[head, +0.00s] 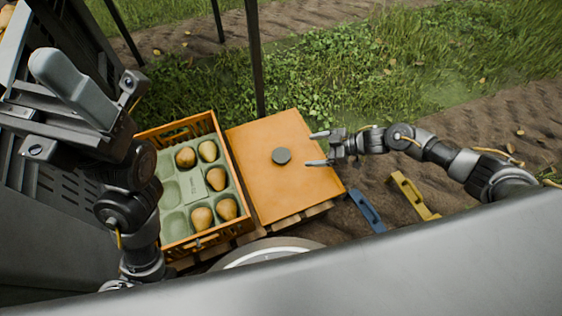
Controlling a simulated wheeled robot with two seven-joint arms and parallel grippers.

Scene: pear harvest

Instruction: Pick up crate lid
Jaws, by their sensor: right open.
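My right gripper (318,148) is open and empty. Its fingers point left over the lid's right part, a short way right of the knob; I cannot tell its height above the lid. My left gripper (75,90) is raised close to the camera at upper left. Its jaws' state is unclear.
The crate holds a green tray (172,193) with several pears (216,179) and some empty hollows. Wooden slats (300,215) show below the lid. A blue tool (367,210) and a yellow tool (412,195) lie on soil at right. A dark post (255,60) stands behind the lid.

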